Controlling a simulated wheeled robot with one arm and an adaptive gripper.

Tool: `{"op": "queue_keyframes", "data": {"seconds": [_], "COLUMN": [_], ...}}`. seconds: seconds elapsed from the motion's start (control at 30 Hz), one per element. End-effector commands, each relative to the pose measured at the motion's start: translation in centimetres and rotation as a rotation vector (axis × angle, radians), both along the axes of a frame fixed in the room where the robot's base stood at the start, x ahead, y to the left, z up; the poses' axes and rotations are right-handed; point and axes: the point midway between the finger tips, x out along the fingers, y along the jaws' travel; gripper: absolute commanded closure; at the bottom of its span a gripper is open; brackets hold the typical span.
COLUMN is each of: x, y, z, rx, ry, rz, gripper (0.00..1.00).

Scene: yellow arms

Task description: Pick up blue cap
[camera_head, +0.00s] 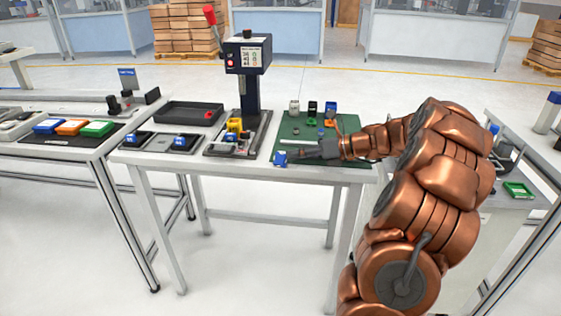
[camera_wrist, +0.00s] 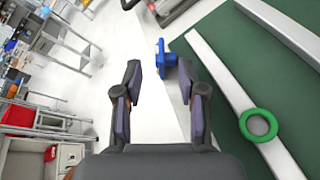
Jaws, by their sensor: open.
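The blue cap (camera_head: 280,158) is at the front left edge of the green mat on the table. In the wrist view the blue cap (camera_wrist: 161,57) shows just beyond the fingertips, between them and closer to the right finger. My gripper (camera_head: 294,153) reaches in from the right, low over the mat, just right of the cap. In the wrist view my gripper (camera_wrist: 159,72) has its two fingers spread with nothing between the pads. I cannot tell whether a fingertip touches the cap.
The green mat (camera_head: 350,124) bears a white strip (camera_wrist: 225,70), a green ring (camera_wrist: 259,124) and several small parts behind my gripper. A dark press (camera_head: 249,85) stands to the left. A black tray (camera_head: 188,113) is farther left. The table's front edge is close to the cap.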

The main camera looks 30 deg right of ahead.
Motion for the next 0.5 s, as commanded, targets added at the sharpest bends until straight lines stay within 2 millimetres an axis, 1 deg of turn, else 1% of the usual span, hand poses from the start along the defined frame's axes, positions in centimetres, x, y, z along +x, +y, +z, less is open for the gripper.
{"op": "queue_keyframes", "data": {"seconds": [0.03,0.1,0.33,0.5], "x": [0.45,0.83,0.94,0.93], "y": [0.46,0.76,0.82,0.81], "z": [-0.28,-0.44,-0.44,-0.44], "rx": [0.0,-0.001,-0.002,-0.002], "ry": [0.001,0.001,0.001,0.001], "rz": [0.001,0.0,-0.001,-0.001], "gripper": [0.6,0.6,0.6,0.77]}}
